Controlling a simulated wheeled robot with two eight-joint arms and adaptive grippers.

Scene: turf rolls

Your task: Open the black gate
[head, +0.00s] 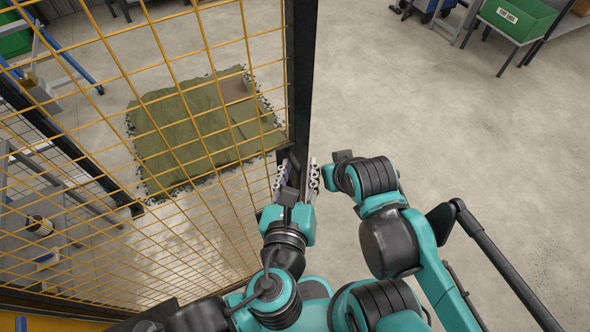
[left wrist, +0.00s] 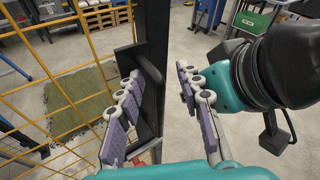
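The black gate has yellow wire mesh (head: 205,110) and a thick black upright (head: 300,85), which also shows in the left wrist view (left wrist: 152,25). A dark curved handle (left wrist: 150,66) stands out from a black plate on this upright. My left gripper (head: 297,178) is at the upright. Its two padded fingers are apart, one on each side of the handle in the left wrist view (left wrist: 160,75). Nothing is clearly pinched, and I cannot tell whether a finger touches the handle. My right arm is folded just right of the left gripper; its fingers are not clear.
A green turf mat (head: 190,130) lies on the floor behind the mesh. A grey workbench (head: 40,250) stands at the left behind the mesh. A green bin (head: 520,16) sits on a stand at the upper right. The concrete floor right of the upright is open.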

